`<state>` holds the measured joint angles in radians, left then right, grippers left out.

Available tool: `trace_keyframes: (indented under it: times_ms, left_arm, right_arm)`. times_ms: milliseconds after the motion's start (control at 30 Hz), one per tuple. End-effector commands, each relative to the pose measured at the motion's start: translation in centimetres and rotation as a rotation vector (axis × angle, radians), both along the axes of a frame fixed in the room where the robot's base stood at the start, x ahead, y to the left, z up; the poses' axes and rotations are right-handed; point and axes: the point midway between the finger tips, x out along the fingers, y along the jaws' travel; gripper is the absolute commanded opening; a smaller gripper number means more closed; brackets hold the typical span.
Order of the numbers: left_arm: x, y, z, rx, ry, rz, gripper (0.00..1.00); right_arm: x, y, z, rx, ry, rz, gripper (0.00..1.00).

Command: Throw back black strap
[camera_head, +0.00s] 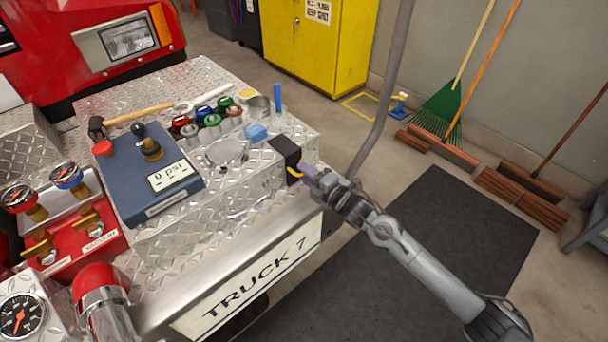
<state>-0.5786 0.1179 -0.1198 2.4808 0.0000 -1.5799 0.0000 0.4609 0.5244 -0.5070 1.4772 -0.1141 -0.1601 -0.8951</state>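The black strap (285,148) lies over the right end of the diamond-plate bumper (235,205) and bends down over its edge. A small yellow piece (294,173) shows at its lower end. My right gripper (309,174) is at the bumper's right edge, just right of the strap's hanging part and close to the yellow piece. Its fingertips are small here, so I cannot tell whether they are open, shut or touching the strap. My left gripper is not in view.
A blue gauge box (150,190), a hammer (138,113) and several coloured caps (205,113) sit on the bumper. A grey pole (385,110) rises behind my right gripper. A yellow cabinet (318,50) and brooms (480,70) stand behind. The dark mat (440,240) is clear.

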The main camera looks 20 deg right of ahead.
Motion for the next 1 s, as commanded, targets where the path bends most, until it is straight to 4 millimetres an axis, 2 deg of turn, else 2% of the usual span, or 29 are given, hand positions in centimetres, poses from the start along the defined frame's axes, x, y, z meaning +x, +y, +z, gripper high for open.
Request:
trace_keyframes:
  times_ms: [167, 467, 667, 1000]
  left_arm:
    - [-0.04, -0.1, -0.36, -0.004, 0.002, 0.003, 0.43]
    - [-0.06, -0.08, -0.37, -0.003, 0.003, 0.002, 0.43]
    - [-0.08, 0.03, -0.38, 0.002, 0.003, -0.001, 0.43]
    - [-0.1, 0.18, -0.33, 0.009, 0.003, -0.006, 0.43]
  right_arm:
    - [0.87, 0.43, -0.14, 0.0, 0.001, 0.002, 0.29]
    - [0.97, 0.49, -0.12, 0.0, 0.001, 0.002, 0.29]
    - [0.96, 0.47, -0.12, 0.0, 0.001, 0.002, 0.0]
    - [0.95, 0.45, -0.06, -0.001, 0.002, 0.001, 0.0]
